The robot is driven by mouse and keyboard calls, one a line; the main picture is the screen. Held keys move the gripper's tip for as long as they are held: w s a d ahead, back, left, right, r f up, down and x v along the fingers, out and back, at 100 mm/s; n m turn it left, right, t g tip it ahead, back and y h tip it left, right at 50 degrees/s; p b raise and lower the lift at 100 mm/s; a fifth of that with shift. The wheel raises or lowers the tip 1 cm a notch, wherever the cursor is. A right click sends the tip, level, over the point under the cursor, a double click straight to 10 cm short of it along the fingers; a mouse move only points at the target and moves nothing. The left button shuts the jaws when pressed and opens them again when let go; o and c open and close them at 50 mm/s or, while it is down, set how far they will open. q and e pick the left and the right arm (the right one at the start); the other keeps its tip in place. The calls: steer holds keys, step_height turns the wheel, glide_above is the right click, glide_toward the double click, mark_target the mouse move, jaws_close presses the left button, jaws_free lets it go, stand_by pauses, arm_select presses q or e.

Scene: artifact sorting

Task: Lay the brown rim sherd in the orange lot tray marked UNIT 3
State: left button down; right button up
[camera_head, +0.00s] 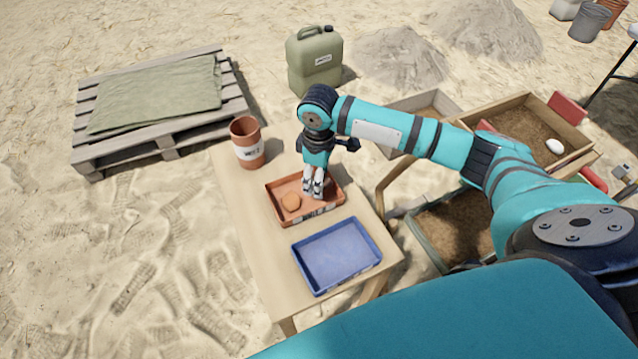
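The orange tray (272,190) lies on the light wooden table, with marking on its front side too small to read. An orange-brown rounded piece (291,202), perhaps the sherd, lies in its left part. My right gripper (313,192) points down into the right part of this tray, just right of that piece. Its fingers look close together; whether they are apart or hold something is too small to tell. No other brown sherd can be made out. My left gripper is not in view.
An empty blue tray (338,256) lies in front of the orange one. A terracotta pot (247,142) with a label stands at the table's back left. Soil-filled boxes (526,125) stand at right, one bearing a white object (554,147). A green jerrycan (314,60) stands behind.

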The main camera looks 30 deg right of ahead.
steer(key=shift+f, duration=1.6)
steer(key=shift+f, duration=0.1)
steer(key=o, duration=1)
step_height(320, 180, up, 12)
steer(key=shift+r, duration=0.15)
